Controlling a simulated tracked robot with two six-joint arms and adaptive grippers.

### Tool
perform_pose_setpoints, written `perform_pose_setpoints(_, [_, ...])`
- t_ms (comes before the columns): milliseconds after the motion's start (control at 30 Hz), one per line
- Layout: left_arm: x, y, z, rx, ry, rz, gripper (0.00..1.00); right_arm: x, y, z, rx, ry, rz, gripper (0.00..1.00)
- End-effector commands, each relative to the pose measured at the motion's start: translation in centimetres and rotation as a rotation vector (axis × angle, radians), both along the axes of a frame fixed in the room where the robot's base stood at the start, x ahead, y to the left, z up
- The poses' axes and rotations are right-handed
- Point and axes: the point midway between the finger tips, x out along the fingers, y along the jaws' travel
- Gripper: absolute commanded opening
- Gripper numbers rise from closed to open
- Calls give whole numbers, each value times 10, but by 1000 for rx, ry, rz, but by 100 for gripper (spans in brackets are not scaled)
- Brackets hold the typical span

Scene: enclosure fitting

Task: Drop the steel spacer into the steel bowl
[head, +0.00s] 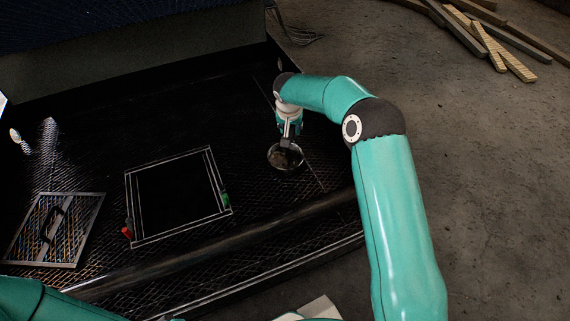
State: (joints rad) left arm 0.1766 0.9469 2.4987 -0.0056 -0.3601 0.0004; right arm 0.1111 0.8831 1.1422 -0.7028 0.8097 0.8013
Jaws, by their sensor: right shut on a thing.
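The steel bowl (276,161) is a small round dish on the dark patterned floor panel, right of the square opening. My right gripper (287,144) points down directly over the bowl, its fingertips overlapping the bowl's far rim in the head view. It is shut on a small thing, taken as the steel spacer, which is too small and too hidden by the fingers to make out. I cannot tell how high the fingertips are above the bowl. Only a part of my left arm shows at the bottom left; its gripper is out of view.
A square dark opening with a pale frame (178,240) lies left of the bowl, with a red piece (127,232) and a green piece (225,199) at its edges. A framed panel with a handle (77,263) lies far left. A rail (200,254) crosses in front.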

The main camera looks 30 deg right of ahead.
Motion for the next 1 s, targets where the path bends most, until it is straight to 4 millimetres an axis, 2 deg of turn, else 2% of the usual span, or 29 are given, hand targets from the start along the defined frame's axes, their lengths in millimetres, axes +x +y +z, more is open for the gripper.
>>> perform_pose_setpoints(133, [0, 0, -5, 0, 0, 0, 43, 5, -8, -10, 0, -1, -29, 0])
perform_pose_setpoints(700, [0, 0, -35, 0, 0, 0, 43, 5, -7, -62, 0, -2, -27, 0])
perform_pose_setpoints(1000, [0, 0, -35, 0, 0, 0, 43, 5, -7, -65, 0, -4, -27, 0])
